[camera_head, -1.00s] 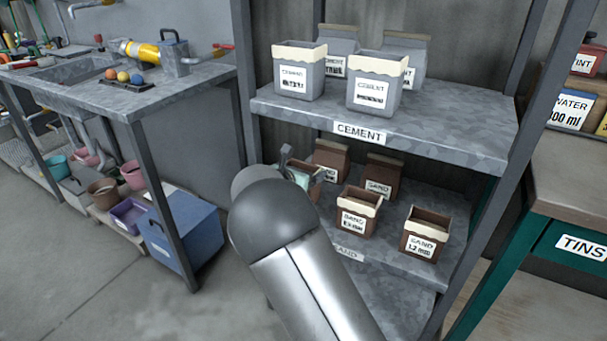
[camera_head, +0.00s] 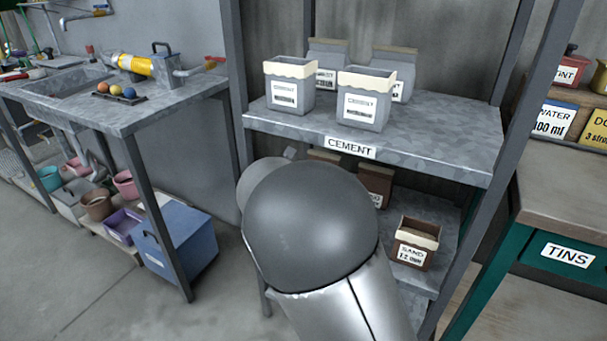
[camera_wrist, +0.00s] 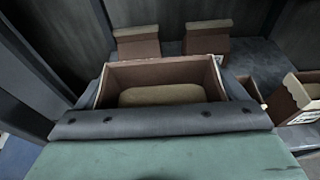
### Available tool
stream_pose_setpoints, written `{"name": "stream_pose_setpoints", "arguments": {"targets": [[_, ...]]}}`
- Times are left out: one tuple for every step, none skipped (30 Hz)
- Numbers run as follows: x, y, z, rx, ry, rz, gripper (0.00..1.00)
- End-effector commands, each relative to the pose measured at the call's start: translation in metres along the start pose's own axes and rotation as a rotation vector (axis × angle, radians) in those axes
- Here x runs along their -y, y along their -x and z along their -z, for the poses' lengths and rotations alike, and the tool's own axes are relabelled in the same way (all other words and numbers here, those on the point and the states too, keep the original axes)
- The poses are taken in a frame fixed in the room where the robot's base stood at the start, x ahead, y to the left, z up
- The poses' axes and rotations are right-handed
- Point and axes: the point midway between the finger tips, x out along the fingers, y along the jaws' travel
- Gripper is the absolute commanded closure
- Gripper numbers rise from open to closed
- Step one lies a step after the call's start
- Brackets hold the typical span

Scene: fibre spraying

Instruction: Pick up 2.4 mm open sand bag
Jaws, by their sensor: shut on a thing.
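In the wrist view my gripper (camera_wrist: 164,94) is shut on an open brown sand bag (camera_wrist: 130,75), its fingers at the bag's left and right sides. The bag looks upright, with a cream rim and tan sand inside. Its label faces out of sight, so I cannot read its size. I cannot tell whether its base touches the shelf. In the head view my arm hides both the gripper and this bag. Another open sand bag (camera_head: 413,246), whose label seems to read 1.2 mm, stands on the sand shelf to the right.
Closed sand bags (camera_head: 375,186) stand at the back of the shelf; two show in the wrist view (camera_wrist: 138,46). Open bags (camera_wrist: 302,98) are close on the right there. The cement shelf (camera_head: 440,135) lies above, with a rack post (camera_head: 510,165) to the right.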

Motion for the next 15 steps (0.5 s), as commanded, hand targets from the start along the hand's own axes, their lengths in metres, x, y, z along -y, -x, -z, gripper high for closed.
{"name": "stream_pose_setpoints", "arguments": {"targets": [[0.004,0.005,-0.004,0.002,-0.003,-0.001,0.55],[0.006,0.007,-0.004,0.001,-0.003,-0.001,0.55],[0.008,0.01,-0.005,0.001,-0.003,-0.001,0.55],[0.01,0.012,-0.006,0.001,-0.004,-0.002,0.55],[0.012,0.014,-0.006,0.001,-0.004,-0.002,0.55],[0.014,0.017,-0.007,0.001,-0.003,-0.002,0.55],[0.016,0.018,-0.007,0.002,-0.003,-0.002,0.55],[0.017,0.02,-0.008,0.002,-0.003,-0.002,0.55],[0.019,0.022,-0.009,0.002,-0.003,-0.002,0.55],[0.021,0.023,-0.009,0.002,-0.003,-0.002,0.55],[0.022,0.025,-0.009,0.002,-0.003,-0.002,0.55],[0.023,0.026,-0.009,0.002,-0.003,-0.002,0.55],[0.024,0.027,-0.01,0.001,-0.003,-0.002,0.55],[0.025,0.028,-0.01,0.001,-0.003,-0.002,0.55],[0.027,0.03,-0.01,0.001,-0.003,-0.002,0.55]]}}
